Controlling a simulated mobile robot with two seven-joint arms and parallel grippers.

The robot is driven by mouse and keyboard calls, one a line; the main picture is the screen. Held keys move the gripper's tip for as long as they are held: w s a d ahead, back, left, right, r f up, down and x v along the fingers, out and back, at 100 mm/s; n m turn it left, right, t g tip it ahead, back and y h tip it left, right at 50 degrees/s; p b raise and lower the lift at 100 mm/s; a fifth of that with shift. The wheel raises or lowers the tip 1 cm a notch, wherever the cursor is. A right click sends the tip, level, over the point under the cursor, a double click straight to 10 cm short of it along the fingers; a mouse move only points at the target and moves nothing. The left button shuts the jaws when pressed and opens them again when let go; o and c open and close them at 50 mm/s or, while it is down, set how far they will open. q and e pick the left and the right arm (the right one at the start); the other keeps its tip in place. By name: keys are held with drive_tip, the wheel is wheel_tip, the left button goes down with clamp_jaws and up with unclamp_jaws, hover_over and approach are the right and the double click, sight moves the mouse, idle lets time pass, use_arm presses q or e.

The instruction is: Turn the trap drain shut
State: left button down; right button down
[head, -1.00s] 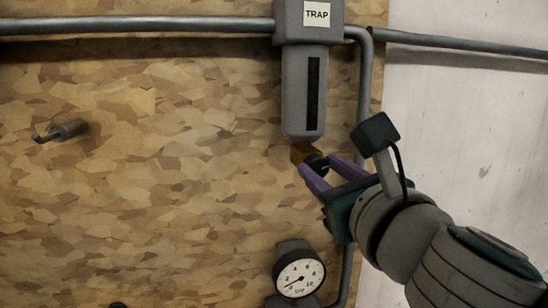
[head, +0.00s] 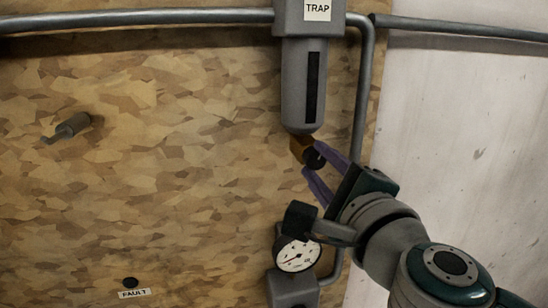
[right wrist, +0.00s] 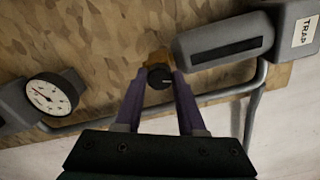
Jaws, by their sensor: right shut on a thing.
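The trap (head: 303,90) is a grey housing with a dark sight strip and a "TRAP" label, fixed to the board on a pipe. Below its lower end sits the drain, a brass fitting (head: 297,147) with a black knob (head: 313,158). My right gripper (head: 314,168) comes from the lower right, with its purple fingers on either side of the knob, shut on it. In the right wrist view the knob (right wrist: 160,77) sits between the fingertips, with a small light mark on its face. My left gripper is not in view.
A round gauge (head: 297,254) is mounted just below my right gripper, close to my wrist. A pipe (head: 364,100) runs down beside the trap on the right. A grey fitting (head: 72,127) sticks out at left, and a "FAULT" label (head: 134,293) lies lower down.

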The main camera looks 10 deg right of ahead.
drive_tip(key=shift+n, duration=2.3)
drive_tip(key=c, duration=0.5)
unclamp_jaws()
drive_tip(key=s+b, duration=0.1)
drive_tip(key=s, duration=0.9)
drive_tip(key=shift+d+b, duration=0.15)
drive_tip(key=shift+b, duration=0.2)
